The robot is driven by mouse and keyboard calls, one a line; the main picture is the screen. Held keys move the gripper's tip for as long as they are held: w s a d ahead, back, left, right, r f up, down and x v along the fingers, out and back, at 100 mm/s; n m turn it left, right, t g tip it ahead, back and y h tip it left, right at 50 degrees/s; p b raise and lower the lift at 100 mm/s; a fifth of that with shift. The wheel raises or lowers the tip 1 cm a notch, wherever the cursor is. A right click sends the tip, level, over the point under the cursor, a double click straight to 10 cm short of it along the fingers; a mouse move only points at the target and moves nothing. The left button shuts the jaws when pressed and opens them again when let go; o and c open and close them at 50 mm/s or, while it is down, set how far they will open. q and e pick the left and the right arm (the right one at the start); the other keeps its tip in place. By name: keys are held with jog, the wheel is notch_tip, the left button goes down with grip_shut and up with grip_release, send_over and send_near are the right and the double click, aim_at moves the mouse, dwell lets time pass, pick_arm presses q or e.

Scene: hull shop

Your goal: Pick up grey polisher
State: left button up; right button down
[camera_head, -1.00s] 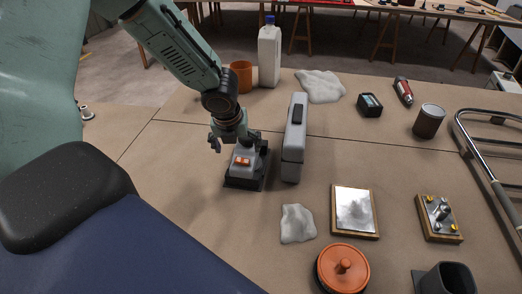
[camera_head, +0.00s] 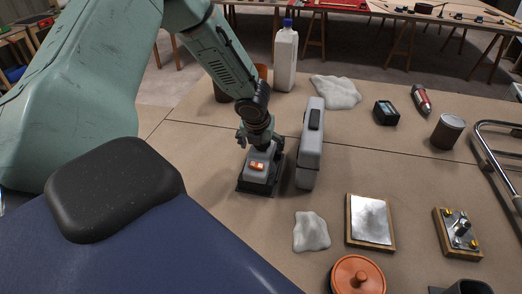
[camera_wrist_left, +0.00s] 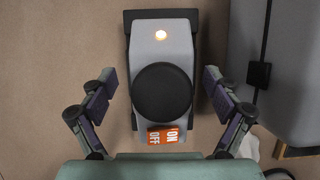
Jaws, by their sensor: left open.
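The grey polisher (camera_head: 262,165) stands on the brown table, with a dark base and an orange switch. In the left wrist view the polisher (camera_wrist_left: 175,40) lies between my fingers, with a round black knob, a small light and an orange ON/OFF switch. My left gripper (camera_head: 260,143) is over the polisher from above. In the left wrist view its fingers (camera_wrist_left: 162,98) are open, one on each side of the black knob, with gaps to the polisher. My right gripper is not in view.
A grey case (camera_head: 310,150) stands close on the right of the polisher. White cloths (camera_head: 311,232), a metal plate on wood (camera_head: 370,221), an orange-lidded pot (camera_head: 358,275) and a dark can (camera_head: 447,132) lie around. A white bottle (camera_head: 286,60) stands behind.

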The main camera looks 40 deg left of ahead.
pick_arm(q)
jog(key=shift+w+f, duration=0.4)
jog(key=shift+f, duration=0.3)
jog(key=shift+s+a, duration=0.2)
jog(key=shift+c, duration=1)
jog(key=shift+w+d, duration=0.2)
jog(key=c, duration=0.5)
jog(key=shift+s+a, duration=0.15)
jog(key=c, duration=1)
grip_shut()
jog(key=shift+r, duration=0.1)
